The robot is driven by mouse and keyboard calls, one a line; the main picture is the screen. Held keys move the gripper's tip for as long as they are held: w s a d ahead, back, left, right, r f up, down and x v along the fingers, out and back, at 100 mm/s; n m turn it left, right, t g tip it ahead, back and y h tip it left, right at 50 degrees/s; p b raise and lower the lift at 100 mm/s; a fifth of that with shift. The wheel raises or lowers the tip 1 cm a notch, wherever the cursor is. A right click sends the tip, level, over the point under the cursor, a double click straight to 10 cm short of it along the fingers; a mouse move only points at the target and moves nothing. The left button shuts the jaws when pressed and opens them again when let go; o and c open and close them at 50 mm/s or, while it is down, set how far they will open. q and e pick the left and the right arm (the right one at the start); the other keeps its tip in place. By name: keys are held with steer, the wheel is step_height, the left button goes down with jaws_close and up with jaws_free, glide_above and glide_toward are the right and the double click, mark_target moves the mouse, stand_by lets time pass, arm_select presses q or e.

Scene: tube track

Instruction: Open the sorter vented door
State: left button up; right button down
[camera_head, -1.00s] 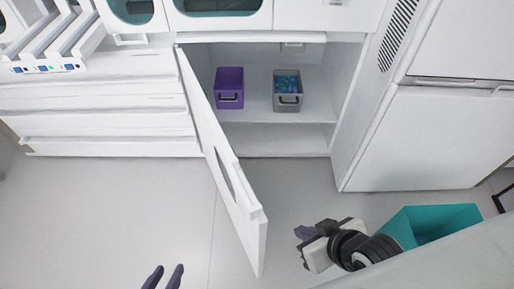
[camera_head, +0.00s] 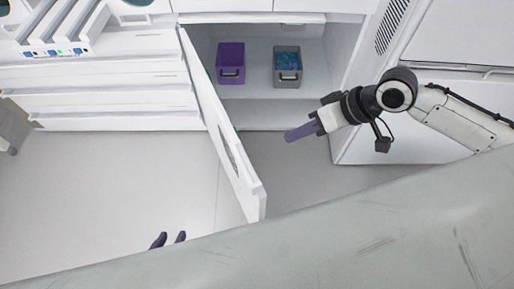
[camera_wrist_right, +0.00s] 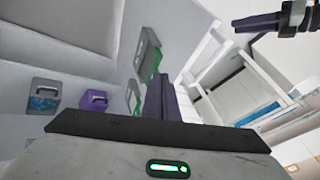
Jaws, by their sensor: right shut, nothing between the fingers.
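The white vented door (camera_head: 222,125) stands swung out from the cabinet, hinged on the left of the opening, with a wide gap to its right. My left gripper (camera_head: 168,240) is low, left of the door's free edge.
Inside the cabinet, a purple bin (camera_head: 230,65) and a grey bin (camera_head: 287,68) with blue contents stand on a shelf. White drawers (camera_head: 110,95) are left of the door. A tall white unit (camera_head: 400,145) stands to the right. The floor (camera_head: 110,185) left of the door is clear.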

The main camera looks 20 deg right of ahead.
steer(key=w+a+f, duration=0.2)
steer(key=a+f, duration=0.5)
steer(key=a, duration=0.2)
steer(key=shift+w+f, duration=0.2)
steer(key=shift+f, duration=0.15)
steer(key=shift+a, duration=0.1)
